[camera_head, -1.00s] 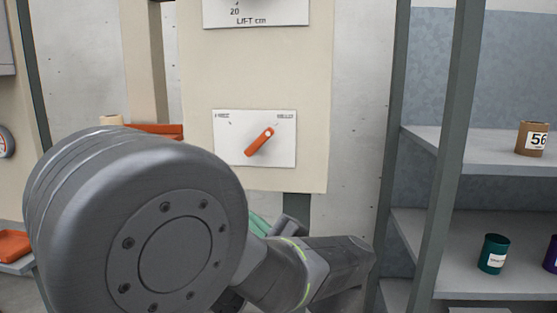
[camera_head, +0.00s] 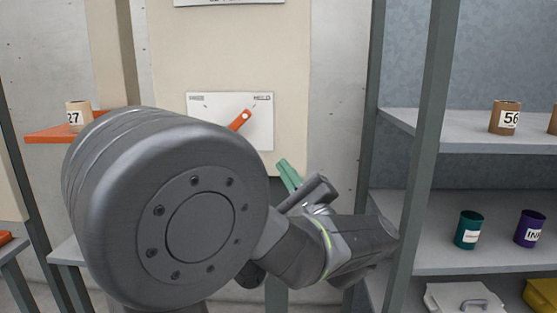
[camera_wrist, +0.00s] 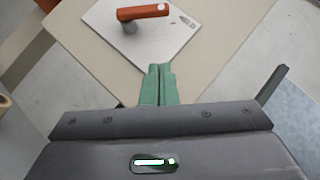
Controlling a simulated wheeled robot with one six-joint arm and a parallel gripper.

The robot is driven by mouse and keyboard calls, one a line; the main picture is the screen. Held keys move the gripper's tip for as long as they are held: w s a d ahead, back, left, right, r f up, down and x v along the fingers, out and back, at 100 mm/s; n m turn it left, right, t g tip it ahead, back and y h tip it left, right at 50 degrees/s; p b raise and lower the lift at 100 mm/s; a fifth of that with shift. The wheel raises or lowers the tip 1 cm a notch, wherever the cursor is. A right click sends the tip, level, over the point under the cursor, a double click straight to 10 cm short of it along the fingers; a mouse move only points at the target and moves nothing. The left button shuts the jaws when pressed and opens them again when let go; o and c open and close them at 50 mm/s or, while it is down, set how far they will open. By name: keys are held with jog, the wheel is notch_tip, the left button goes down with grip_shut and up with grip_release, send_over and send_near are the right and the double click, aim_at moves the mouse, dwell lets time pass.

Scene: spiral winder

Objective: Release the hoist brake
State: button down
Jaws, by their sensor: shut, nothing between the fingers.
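The brake lever is an orange handle (camera_head: 240,120) on a white plate (camera_head: 205,115) fixed to a beige panel. It points up and right toward the label that seems to read HELD; the left label is too small to read. In the wrist view the handle (camera_wrist: 143,12) lies at the top, on the tilted white plate (camera_wrist: 165,45). My gripper (camera_head: 284,163) has green fingers, shut and empty, below and right of the plate in the head view. In the wrist view the fingertips (camera_wrist: 160,68) are just below the plate's lower corner, apart from the handle. My arm hides part of the handle.
Right of the panel, a grey post (camera_head: 432,130) stands before shelves with a brown can (camera_head: 504,118), a teal can (camera_head: 468,230) and a purple can (camera_head: 529,228). At left, an orange shelf (camera_head: 50,136) holds a beige can marked 27 (camera_head: 76,113).

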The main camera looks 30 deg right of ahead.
aim_at(236, 125)
jog(key=p+x, duration=0.2)
jog(key=x, duration=0.6)
jog(key=shift+w+a+r, duration=0.1)
jog(key=shift+w+r, duration=0.15)
jog(key=shift+w, duration=0.05)
jog(key=shift+w+a+r+p, duration=0.3)
jog(key=shift+a+r+p, duration=0.2)
jog(key=shift+a+r, duration=0.35)
jog(key=shift+w+a+r, duration=0.25)
jog(key=shift+r, duration=0.1)
